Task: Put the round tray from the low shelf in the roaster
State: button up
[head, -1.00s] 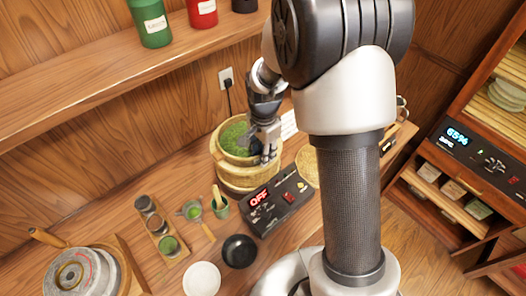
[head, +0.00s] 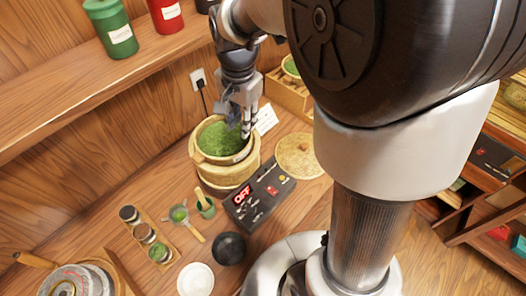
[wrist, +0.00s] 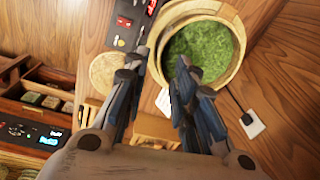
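The roaster looks like the round pale wooden tub (head: 227,182) on the counter, beside a black control panel (head: 258,197) reading OFF. A round rimmed layer of green leaves (head: 220,140) sits in its top, seemingly the round tray; I cannot tell for certain where tray and tub divide. In the wrist view, the leaves (wrist: 205,50) lie inside a pale inner ring within the wider tub rim (wrist: 236,82). My gripper (head: 246,128) is above the tub's right rim, fingers pointing down. In the wrist view, its fingers (wrist: 155,80) are apart with nothing between them.
A round woven disc (head: 302,156) lies right of the panel. Small bowls, a strainer and jars stand in front. A shelf (head: 130,77) with canisters runs above at left. A cabinet (head: 500,160) stands at right. My arm blocks much of the right side.

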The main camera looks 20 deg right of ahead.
jog(key=s+r+n+t, duration=0.1)
jog(key=s+r+n, duration=0.1)
jog(key=s+n, duration=0.2)
jog(key=s+r+n+t, duration=0.1)
jog(key=s+r+n, duration=0.2)
jog(key=s, duration=0.6)
jog(key=s+a+r+n+t, duration=0.1)
jog(key=s+r+n, duration=0.1)
jog(key=s+n, duration=0.2)
jog(key=s, duration=0.3)
jog(key=shift+r+n+t, duration=0.3)
jog(key=shift+r+t, duration=0.1)
jog(key=shift+w+f, duration=0.1)
